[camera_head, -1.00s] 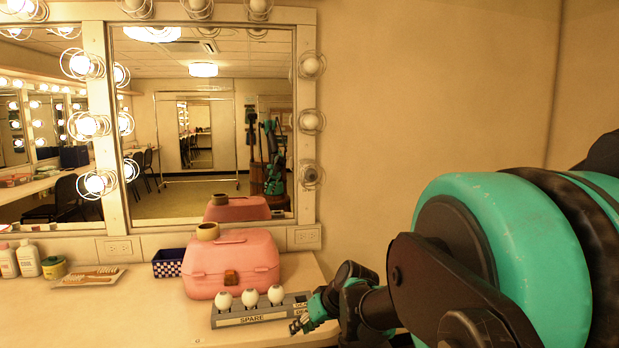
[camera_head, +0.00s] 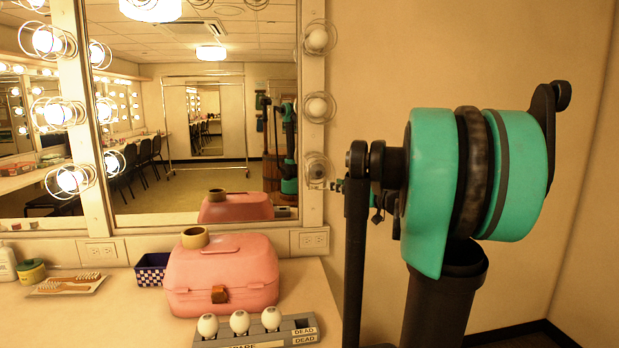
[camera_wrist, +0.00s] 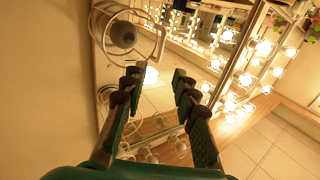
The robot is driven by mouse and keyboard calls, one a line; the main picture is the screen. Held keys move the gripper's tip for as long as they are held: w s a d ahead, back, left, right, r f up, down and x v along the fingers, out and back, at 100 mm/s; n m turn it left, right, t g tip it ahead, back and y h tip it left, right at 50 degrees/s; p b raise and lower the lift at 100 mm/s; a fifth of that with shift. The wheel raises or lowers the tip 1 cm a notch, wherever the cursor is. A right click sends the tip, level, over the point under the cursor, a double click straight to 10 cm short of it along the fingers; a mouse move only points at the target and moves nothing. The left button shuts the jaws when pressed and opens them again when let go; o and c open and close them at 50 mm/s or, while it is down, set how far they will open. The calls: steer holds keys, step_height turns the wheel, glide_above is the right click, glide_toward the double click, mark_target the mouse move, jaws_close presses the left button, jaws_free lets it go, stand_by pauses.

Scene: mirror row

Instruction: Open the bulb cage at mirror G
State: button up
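The mirror (camera_head: 205,130) has caged bulbs down its right side; no letter G is readable. The lowest right bulb cage (camera_head: 318,168) holds a dark, greyish bulb. A wire cage (camera_wrist: 125,33) around an unlit, dull bulb shows large at the top left of the wrist view, apparently the same one. My gripper (camera_wrist: 157,84) is open and empty, its fingers apart just below and right of that cage. In the head view my gripper (camera_head: 333,186) is small beside the lowest cage, mostly hidden by my arm. I cannot tell whether it touches the wire.
A bulb tray (camera_head: 285,338) with several white bulbs and SPARE and DEAD labels sits at the counter front. A pink case (camera_head: 222,280) with a tape roll (camera_head: 195,237) stands behind it. A checkered box (camera_head: 152,270) is left. Bare wall (camera_head: 420,60) lies right of the mirror.

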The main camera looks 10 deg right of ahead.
mark_target(308, 176)
steer(key=x, duration=1.4)
steer(key=shift+w+a, duration=0.1)
jaws_close()
